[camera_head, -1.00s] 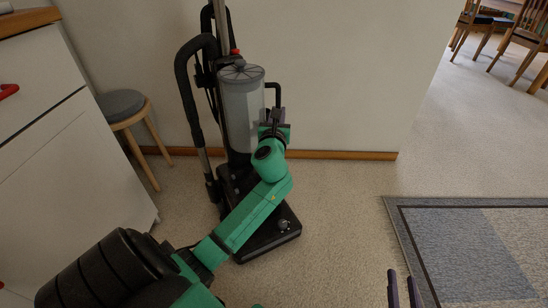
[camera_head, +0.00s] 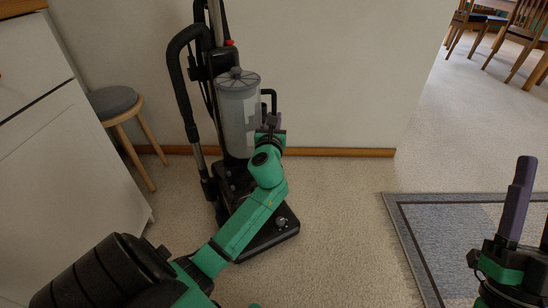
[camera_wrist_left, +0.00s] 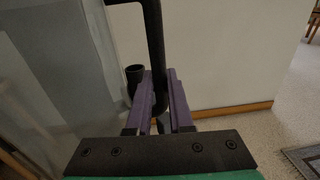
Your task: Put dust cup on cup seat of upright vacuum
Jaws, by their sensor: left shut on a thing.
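The dust cup (camera_head: 236,112) is a clear grey cylinder with a grey lid and a black side handle (camera_head: 271,95). It is upright against the front of the black upright vacuum (camera_head: 283,224). My left gripper (camera_head: 271,122) is shut on the cup's handle, to the right of the cup. In the left wrist view the purple fingers (camera_wrist_left: 160,95) close around the black handle (camera_wrist_left: 154,45), with the clear cup wall (camera_wrist_left: 60,70) at left. The cup seat is hidden; I cannot tell whether the cup touches it. My right gripper (camera_head: 530,215) is empty, its fingers apart, at the right edge.
A round stool (camera_head: 116,102) and a white cabinet (camera_head: 70,170) stand to the left. The wall (camera_head: 340,80) is close behind the vacuum. A grey rug (camera_head: 425,225) lies on the right. Carpet between vacuum and rug is clear.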

